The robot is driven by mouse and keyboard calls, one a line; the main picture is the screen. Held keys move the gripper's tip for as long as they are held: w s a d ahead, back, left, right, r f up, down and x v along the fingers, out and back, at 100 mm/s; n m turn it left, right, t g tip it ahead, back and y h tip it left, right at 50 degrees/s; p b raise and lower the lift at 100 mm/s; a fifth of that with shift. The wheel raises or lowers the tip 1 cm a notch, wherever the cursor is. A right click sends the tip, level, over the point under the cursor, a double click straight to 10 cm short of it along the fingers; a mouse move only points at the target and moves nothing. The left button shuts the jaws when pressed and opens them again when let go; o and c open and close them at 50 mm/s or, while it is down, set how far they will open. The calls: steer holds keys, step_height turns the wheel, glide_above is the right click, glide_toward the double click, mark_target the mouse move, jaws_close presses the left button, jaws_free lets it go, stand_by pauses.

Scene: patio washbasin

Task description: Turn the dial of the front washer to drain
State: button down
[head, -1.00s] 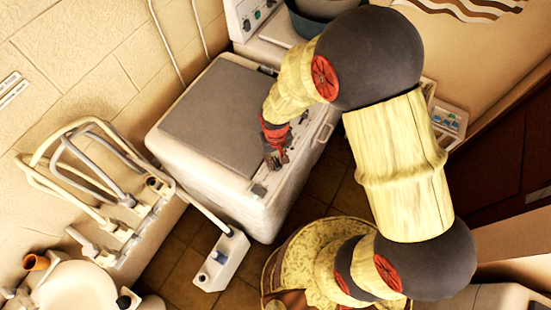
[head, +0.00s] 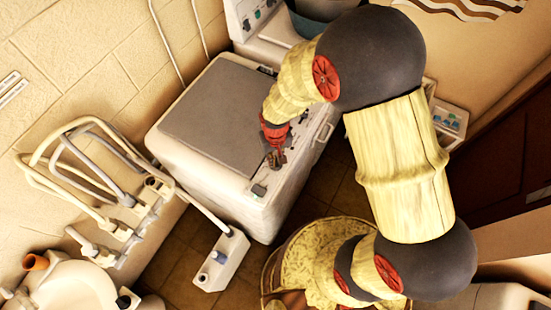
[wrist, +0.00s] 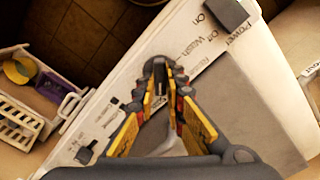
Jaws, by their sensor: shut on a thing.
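The front washer (head: 222,192) is a white machine with a grey lid (head: 212,118). Its control panel runs along the lid's right edge and also shows in the wrist view (wrist: 115,95), with printed words such as Wash, Off, On and Power. My gripper (head: 276,160) is down at this panel. In the wrist view my gripper (wrist: 160,68) is shut on the small dial (wrist: 160,88), which shows between the fingers. The fingers hide most of the dial, so its pointer direction cannot be read. A grey switch (wrist: 228,12) sits by Power, apart from the fingers.
A second white machine (head: 243,18) with controls and a dark tub (head: 318,20) stand behind. Pipes and taps (head: 120,200) line the left wall. A white box (head: 220,262) is on the tiled floor. A basket rack (wrist: 30,105) stands beside the washer.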

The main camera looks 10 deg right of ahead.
mark_target(276, 161)
steer(key=m+b, duration=0.1)
steer(key=m, duration=0.2)
steer(key=shift+m, duration=0.4)
steer(key=shift+m+b, duration=0.35)
steer(key=shift+m, duration=1.25)
steer(key=c, duration=1.8)
jaws_free()
steer(key=shift+c, duration=0.2)
steer(key=shift+r, duration=0.1)
step_height(276, 161, up, 12)
